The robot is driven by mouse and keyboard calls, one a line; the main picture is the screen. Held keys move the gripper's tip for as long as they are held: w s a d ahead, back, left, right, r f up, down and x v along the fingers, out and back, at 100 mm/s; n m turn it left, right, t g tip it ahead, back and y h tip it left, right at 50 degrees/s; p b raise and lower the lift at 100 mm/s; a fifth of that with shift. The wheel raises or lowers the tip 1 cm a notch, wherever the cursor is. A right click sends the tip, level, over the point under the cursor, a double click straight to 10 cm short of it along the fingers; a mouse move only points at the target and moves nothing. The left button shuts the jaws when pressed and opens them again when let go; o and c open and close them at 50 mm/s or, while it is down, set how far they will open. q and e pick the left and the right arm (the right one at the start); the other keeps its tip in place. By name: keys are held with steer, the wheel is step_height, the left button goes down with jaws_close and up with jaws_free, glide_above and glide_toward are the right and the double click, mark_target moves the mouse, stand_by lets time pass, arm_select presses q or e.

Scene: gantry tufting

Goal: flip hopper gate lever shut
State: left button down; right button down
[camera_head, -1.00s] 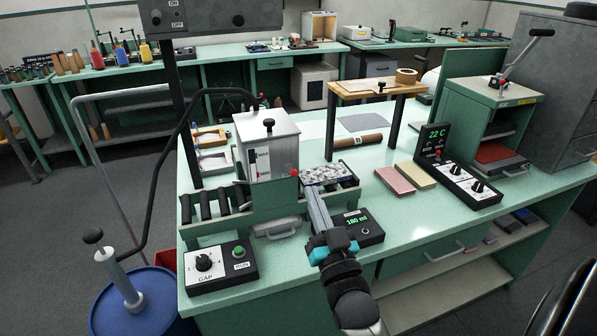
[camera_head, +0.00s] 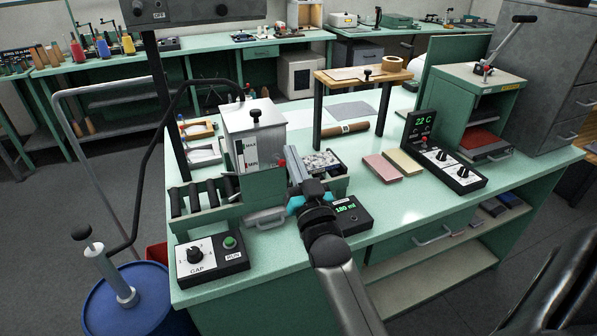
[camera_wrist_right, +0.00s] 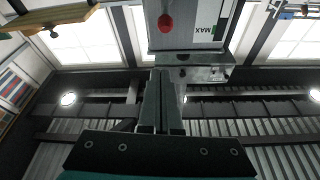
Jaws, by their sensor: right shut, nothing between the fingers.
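The hopper (camera_head: 240,122) is a pale metal box with a MAX/MIN level window, standing over the roller bed on the green bench. The gate lever's red knob (camera_head: 282,163) shows at its lower right side; the lever's arm is hardly visible. My right gripper (camera_head: 293,152) is shut and empty, its fingers pointing up just right of the knob. In the wrist view the shut fingers (camera_wrist_right: 162,75) point towards the hopper (camera_wrist_right: 188,32), and the red knob (camera_wrist_right: 165,23) lies beyond their tips. I cannot tell whether they touch. My left gripper is not in view.
Rollers (camera_head: 203,196) lie left of the hopper and a tray of speckled material (camera_head: 322,162) lies right. A GAP/RUN control box (camera_head: 212,254) and a green-lit readout (camera_head: 350,214) stand at the front. A small wooden-topped stand (camera_head: 345,80) is behind. Bench on the right is partly clear.

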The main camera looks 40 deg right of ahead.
mark_target(279, 161)
steer(key=shift+w+d+f+b, duration=0.1)
steer(key=shift+w+f+b, duration=0.1)
steer(key=shift+w+f, duration=0.55)
steer(key=shift+w+f+b, duration=0.15)
steer(key=shift+w+f, duration=0.4)
steer(key=shift+f, duration=0.3)
